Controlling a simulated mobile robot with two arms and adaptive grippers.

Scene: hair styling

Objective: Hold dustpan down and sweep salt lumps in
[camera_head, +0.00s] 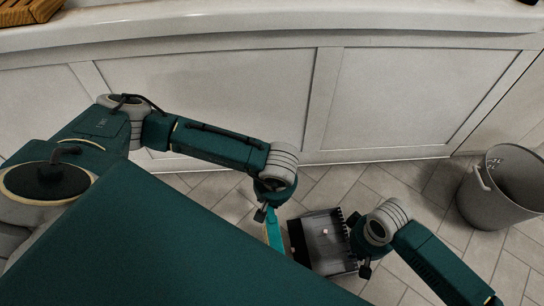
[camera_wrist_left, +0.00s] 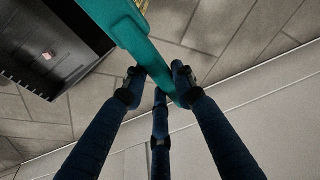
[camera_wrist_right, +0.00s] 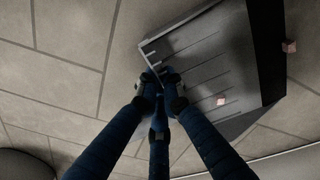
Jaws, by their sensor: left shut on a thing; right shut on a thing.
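The grey dustpan (camera_head: 322,255) lies on the tiled floor, with ridges on its inside and teeth along one edge. My right gripper (camera_wrist_right: 160,82) is shut on that toothed edge. A small pale pink salt lump (camera_head: 325,232) lies inside the pan. It also shows in the right wrist view (camera_wrist_right: 221,100). There, another lump (camera_wrist_right: 288,46) shows past a dark strip at the pan's far side. My left gripper (camera_wrist_left: 160,82) is shut on the teal brush (camera_wrist_left: 120,25), beside the pan's left side.
A grey bin (camera_head: 490,195) stands on the floor at the right. A white panelled cabinet (camera_head: 220,85) runs along the back under a pale counter. Floor (camera_head: 435,190) is free between the pan and the bin.

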